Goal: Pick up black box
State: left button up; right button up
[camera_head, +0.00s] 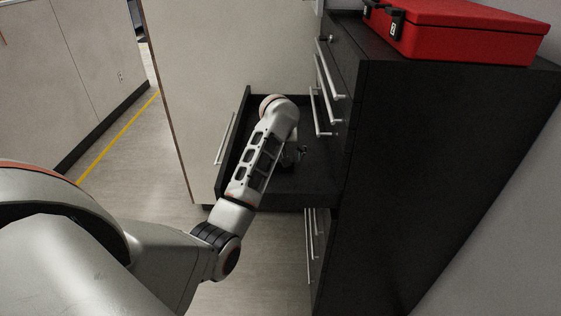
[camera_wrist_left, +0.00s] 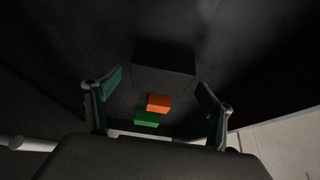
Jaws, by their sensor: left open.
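A black box (camera_wrist_left: 163,67) lies in the dark open drawer (camera_head: 315,187). In the left wrist view it is a dark block just beyond and between my fingertips, hard to tell from the dark drawer floor. My left gripper (camera_wrist_left: 160,86) is open, with one finger on each side and nothing between them that I can see held. In the head view my left gripper (camera_head: 297,153) reaches down into the drawer, mostly hidden by my own arm. The black box cannot be made out there. My right gripper is not in view.
An orange block (camera_wrist_left: 159,103) and a green block (camera_wrist_left: 147,118) lie beside the black box, nearer the wrist camera. The drawer's walls are close around the gripper. A black cabinet (camera_head: 430,160) stands at right, with a red case (camera_head: 470,35) on top.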

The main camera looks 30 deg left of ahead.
pick_arm(q)
jog(key=shift+x, duration=1.45)
jog(key=c, duration=1.4)
